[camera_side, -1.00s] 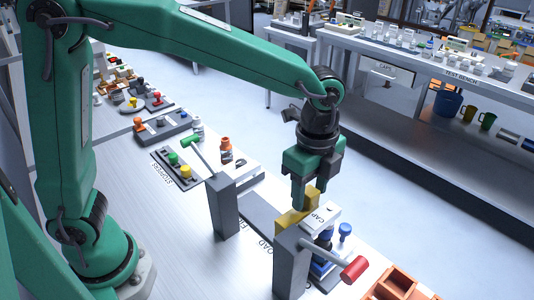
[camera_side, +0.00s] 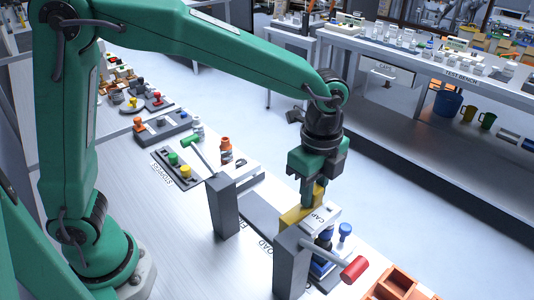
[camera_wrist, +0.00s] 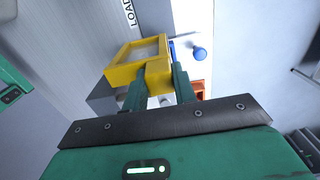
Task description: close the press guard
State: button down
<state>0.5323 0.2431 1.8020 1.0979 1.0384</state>
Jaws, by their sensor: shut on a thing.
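The yellow press guard (camera_side: 293,216) stands at the press near the front right of the bench in the side view. In the wrist view, the guard (camera_wrist: 122,74) is a yellow frame around a pale panel. My gripper (camera_side: 312,196) is at its top in the side view. In the wrist view, my gripper (camera_wrist: 160,80) is shut on a yellow block of the guard, with one green finger on each side. My fingers and the grey post hide part of the press.
Two grey posts carry a green-tipped lever (camera_side: 192,144) and a red-tipped lever (camera_side: 354,269). A white CAP block (camera_side: 322,215) and a blue knob (camera_side: 344,230) stand close by the guard. An orange tray (camera_side: 400,286) lies at front right. Stoppers (camera_side: 177,166) are at left.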

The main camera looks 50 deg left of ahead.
jog(key=shift+w, duration=1.75)
jog(key=c, duration=1.1)
grip_release()
jog(key=shift+s+r, duration=0.1)
jog(key=shift+r, duration=3.85)
jog(key=shift+a, duration=0.1)
